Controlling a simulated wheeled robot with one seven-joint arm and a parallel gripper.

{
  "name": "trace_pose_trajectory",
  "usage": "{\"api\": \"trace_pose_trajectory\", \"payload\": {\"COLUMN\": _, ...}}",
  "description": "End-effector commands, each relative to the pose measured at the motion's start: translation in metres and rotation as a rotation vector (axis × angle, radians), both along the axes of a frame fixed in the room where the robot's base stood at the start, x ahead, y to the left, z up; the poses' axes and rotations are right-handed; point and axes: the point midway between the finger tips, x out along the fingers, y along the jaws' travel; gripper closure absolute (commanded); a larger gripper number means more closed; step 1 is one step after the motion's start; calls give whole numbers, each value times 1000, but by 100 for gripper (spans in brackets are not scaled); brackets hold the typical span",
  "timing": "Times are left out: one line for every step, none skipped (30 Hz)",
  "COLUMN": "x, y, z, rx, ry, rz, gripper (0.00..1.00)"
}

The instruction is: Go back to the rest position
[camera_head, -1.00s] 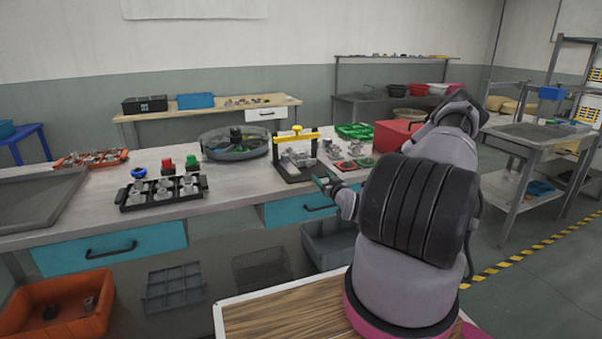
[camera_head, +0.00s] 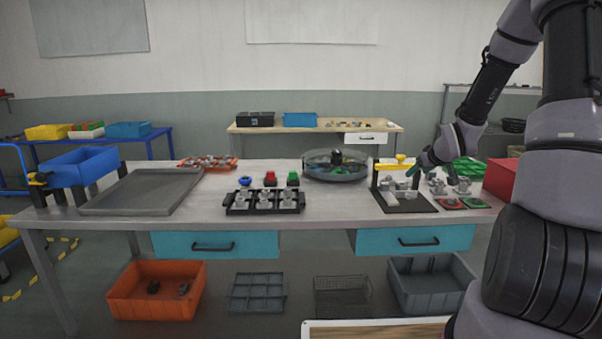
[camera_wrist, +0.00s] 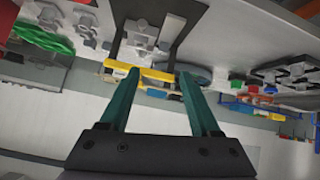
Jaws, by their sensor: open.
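My gripper (camera_wrist: 160,98) shows in the wrist view with its two green fingers spread apart and nothing between them. In the head view my gripper (camera_head: 418,172) is above the right part of the workbench (camera_head: 330,209), close to the yellow-topped fixture (camera_head: 402,200). The fixture's yellow bar (camera_wrist: 140,72) lies beyond the fingertips in the wrist view. Whether the gripper touches anything cannot be told.
A black tray with metal parts (camera_head: 264,202), a round dish (camera_head: 335,172), a grey tray (camera_head: 141,192) and a red box (camera_head: 502,178) stand on the bench. Green parts (camera_head: 467,169) lie near the gripper. Bins such as the orange one (camera_head: 157,290) sit below.

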Motion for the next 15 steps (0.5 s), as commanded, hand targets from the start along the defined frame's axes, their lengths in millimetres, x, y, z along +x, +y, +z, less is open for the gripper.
{"api": "trace_pose_trajectory", "payload": {"x": -9, "y": 6, "z": 23, "rx": -15, "ry": 15, "rz": -17, "gripper": 36}}
{"api": "trace_pose_trajectory", "payload": {"x": -15, "y": 8, "z": 34, "rx": -18, "ry": 29, "rz": -33, "gripper": 36}}
{"api": "trace_pose_trajectory", "payload": {"x": -24, "y": 11, "z": 48, "rx": -18, "ry": 48, "rz": -55, "gripper": 36}}
{"api": "trace_pose_trajectory", "payload": {"x": -32, "y": 14, "z": 59, "rx": -18, "ry": 60, "rz": -71, "gripper": 36}}
{"api": "trace_pose_trajectory", "payload": {"x": -39, "y": 17, "z": 70, "rx": -17, "ry": 71, "rz": -89, "gripper": 36}}
{"api": "trace_pose_trajectory", "payload": {"x": -50, "y": 21, "z": 84, "rx": -12, "ry": 85, "rz": -112, "gripper": 36}}
{"api": "trace_pose_trajectory", "payload": {"x": -59, "y": 25, "z": 94, "rx": -7, "ry": 95, "rz": -130, "gripper": 36}}
{"api": "trace_pose_trajectory", "payload": {"x": -69, "y": 28, "z": 104, "rx": 0, "ry": 104, "rz": -149, "gripper": 36}}
{"api": "trace_pose_trajectory", "payload": {"x": -81, "y": 33, "z": 118, "rx": 12, "ry": 116, "rz": -172, "gripper": 36}}
{"api": "trace_pose_trajectory", "payload": {"x": -91, "y": 37, "z": 128, "rx": 21, "ry": 122, "rz": -188, "gripper": 36}}
{"api": "trace_pose_trajectory", "payload": {"x": -102, "y": 41, "z": 137, "rx": 33, "ry": 131, "rz": -208, "gripper": 36}}
{"api": "trace_pose_trajectory", "payload": {"x": -116, "y": 47, "z": 149, "rx": 52, "ry": 140, "rz": -229, "gripper": 36}}
{"api": "trace_pose_trajectory", "payload": {"x": -127, "y": 51, "z": 157, "rx": 68, "ry": 147, "rz": -246, "gripper": 36}}
{"api": "trace_pose_trajectory", "payload": {"x": -139, "y": 55, "z": 165, "rx": 86, "ry": 153, "rz": -262, "gripper": 36}}
{"api": "trace_pose_trajectory", "payload": {"x": -155, "y": 62, "z": 176, "rx": 111, "ry": 162, "rz": -281, "gripper": 36}}
